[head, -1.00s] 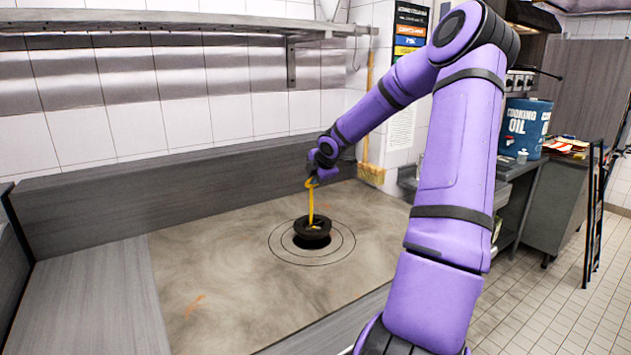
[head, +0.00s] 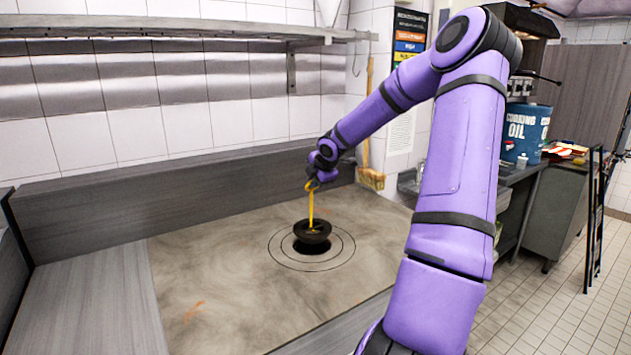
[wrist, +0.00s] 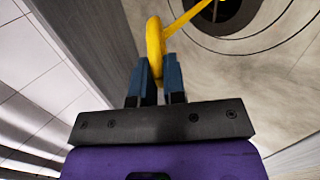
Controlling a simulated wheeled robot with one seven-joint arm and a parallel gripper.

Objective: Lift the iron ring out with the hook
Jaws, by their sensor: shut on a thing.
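My gripper (head: 313,183) is shut on the yellow hook (head: 311,208) by its looped handle. The wrist view shows the two fingers (wrist: 158,82) closed around the yellow loop (wrist: 154,38). The hook's shaft hangs down to the dark iron ring (head: 312,231), which is off the worktop and slightly tilted above the round dark opening (head: 318,249). The hook's lower end shows inside the ring, but how it catches the ring is too small to tell. In the wrist view the ring and opening are partly cut off at the top.
Concentric circles mark the stone-like worktop (head: 220,275) around the opening. The rest of this surface is bare. A raised grey back panel (head: 130,205) runs behind it, and a metal shelf (head: 150,22) hangs on the tiled wall. A broom (head: 371,178) stands beyond the far corner.

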